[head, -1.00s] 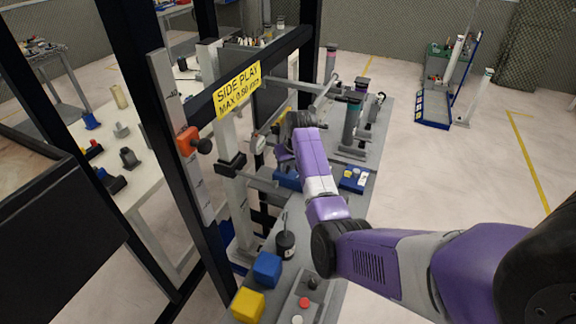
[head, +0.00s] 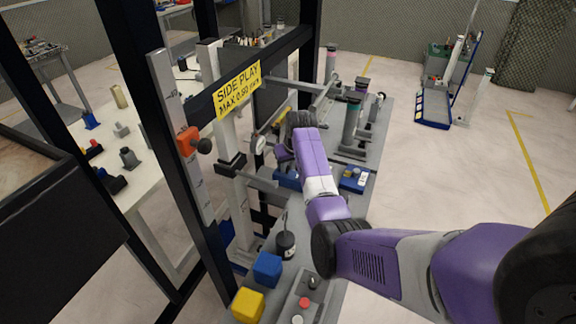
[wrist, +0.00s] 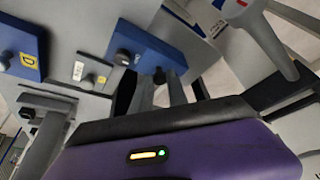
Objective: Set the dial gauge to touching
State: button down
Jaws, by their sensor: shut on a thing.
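The dial gauge (head: 259,145) shows as a small pale round face beside the grey upright, under the yellow SIDE PLAY sign (head: 237,89). The view is too small to read its dial or to tell whether its tip touches anything. My gripper (head: 284,152) is just right of the gauge, its fingers largely hidden by my purple wrist. In the wrist view my gripper (wrist: 160,95) is shut on a grey part, partly hidden behind the purple housing. I cannot tell whether that part belongs to the gauge.
A black frame stands left of the bench. Blue (head: 267,268) and yellow (head: 248,305) blocks and a button box (head: 303,300) are at the bench's near end. Blue fixtures with black knobs (wrist: 122,57) are close to my gripper.

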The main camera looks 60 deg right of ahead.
aim_at(275, 171)
dwell(0.3)
jog(key=w+b, duration=0.1)
jog(key=w, duration=0.1)
jog(key=w+b, duration=0.1)
jog(key=w, duration=0.1)
jog(key=shift+w+a+f, duration=0.1)
jog(key=shift+w+a, duration=0.1)
jog(key=shift+w, duration=0.45)
jog(key=c, duration=1.3)
grip_release()
jog(key=shift+s, duration=0.1)
